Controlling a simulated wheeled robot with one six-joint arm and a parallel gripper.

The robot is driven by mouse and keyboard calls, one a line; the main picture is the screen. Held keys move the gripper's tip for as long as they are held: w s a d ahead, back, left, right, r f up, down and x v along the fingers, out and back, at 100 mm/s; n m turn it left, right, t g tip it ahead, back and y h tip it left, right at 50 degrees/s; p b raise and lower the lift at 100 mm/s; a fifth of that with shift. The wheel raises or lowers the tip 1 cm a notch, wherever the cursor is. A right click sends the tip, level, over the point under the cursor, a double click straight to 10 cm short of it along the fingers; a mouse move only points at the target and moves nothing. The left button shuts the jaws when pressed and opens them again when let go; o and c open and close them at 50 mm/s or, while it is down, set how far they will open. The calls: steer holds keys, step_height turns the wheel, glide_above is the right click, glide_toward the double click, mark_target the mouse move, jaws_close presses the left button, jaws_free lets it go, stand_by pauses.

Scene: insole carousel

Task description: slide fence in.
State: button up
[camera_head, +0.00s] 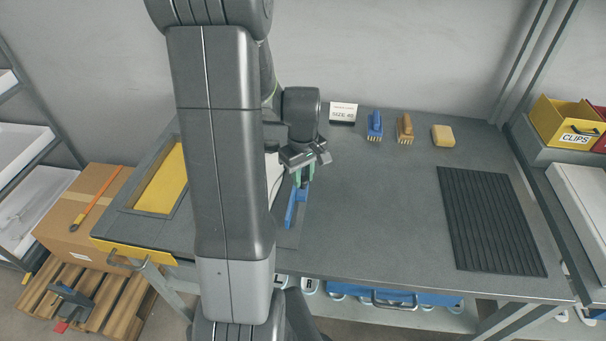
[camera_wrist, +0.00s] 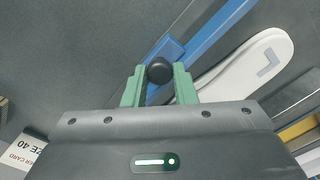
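The fence appears as a blue bar (camera_head: 291,217) lying on the table just right of my arm; in the wrist view the blue bar (camera_wrist: 212,35) runs diagonally and carries a round black knob (camera_wrist: 159,70). My gripper (camera_head: 304,172) is over the fence's far end. In the wrist view its green fingers (camera_wrist: 160,75) stand on both sides of the knob and appear to touch it. A white insole (camera_wrist: 245,70) marked L lies alongside the bar. My arm hides part of this area in the head view.
A size card (camera_head: 343,112), a blue brush (camera_head: 375,126), a brown brush (camera_head: 405,128) and a yellow block (camera_head: 443,136) stand along the back. A black ribbed mat (camera_head: 490,220) lies at right. A yellow-bottomed tray (camera_head: 163,182) is at left. The middle table is clear.

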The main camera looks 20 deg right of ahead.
jaws_close()
steer(key=w+a, duration=0.1)
steer(key=a, duration=0.1)
steer(key=w+a, duration=0.1)
steer(key=a, duration=0.1)
steer(key=w+a, duration=0.2)
steer(key=shift+a, duration=0.1)
steer(key=o, duration=0.8)
jaws_free()
steer(key=shift+a, duration=0.2)
steer(key=shift+r, duration=0.1)
step_height(320, 180, up, 14)
steer(key=shift+f, duration=0.15)
steer(key=shift+f, duration=0.1)
